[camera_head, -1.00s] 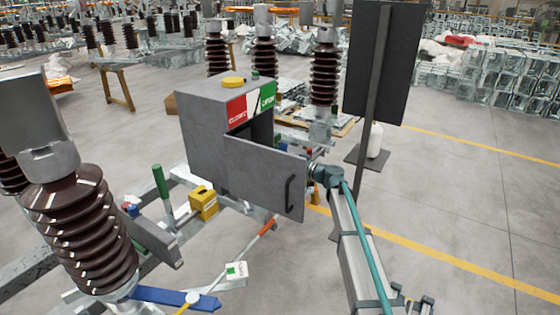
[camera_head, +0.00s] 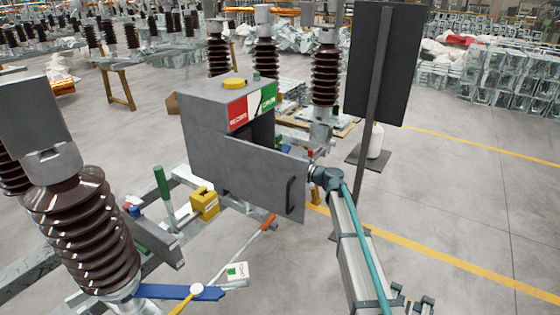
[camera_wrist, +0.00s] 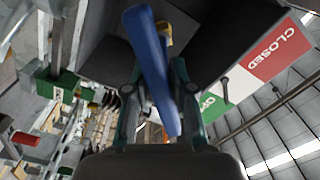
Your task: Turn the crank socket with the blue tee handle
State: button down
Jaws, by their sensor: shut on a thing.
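The blue tee handle (camera_wrist: 152,72) shows in the wrist view as a long blue bar, tilted, in front of the dark inside of the grey cabinet (camera_head: 205,145). My gripper (camera_wrist: 157,75) has one finger on each side of the bar and is shut on it. A brass-yellow part (camera_wrist: 164,33) shows behind the bar; I cannot tell whether it is the crank socket, which I do not otherwise make out. In the head view the open cabinet door (camera_head: 262,180) hides my gripper and the handle; my arm reaches in from the right.
The red and green label (camera_head: 252,105) is on the cabinet, also seen in the wrist view (camera_wrist: 248,72). Brown insulators (camera_head: 85,235) stand at left and behind. Open floor (camera_head: 470,210) lies right.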

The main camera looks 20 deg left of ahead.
jog(key=m, duration=0.1)
jog(key=m+p, duration=0.1)
jog(key=m, duration=0.1)
jog(key=m+p, duration=0.1)
jog(key=shift+s+a+r+m, duration=0.15)
jog(key=shift+s+r+m, duration=0.15)
jog(key=shift+m, duration=0.1)
jog(key=m+p, duration=0.1)
jog(key=m, duration=0.1)
jog(key=m+p, duration=0.2)
jog(key=shift+s+r, duration=0.1)
jog(key=shift+r, duration=0.25)
jog(key=shift+f+m, duration=0.1)
jog(key=shift+m, duration=0.4)
jog(key=c, duration=0.8)
grip_release()
jog(key=shift+a, duration=0.1)
jog(key=shift+o, duration=0.2)
jog(key=o, duration=0.6)
jog(key=shift+c, duration=0.2)
jog(key=shift+d, duration=0.2)
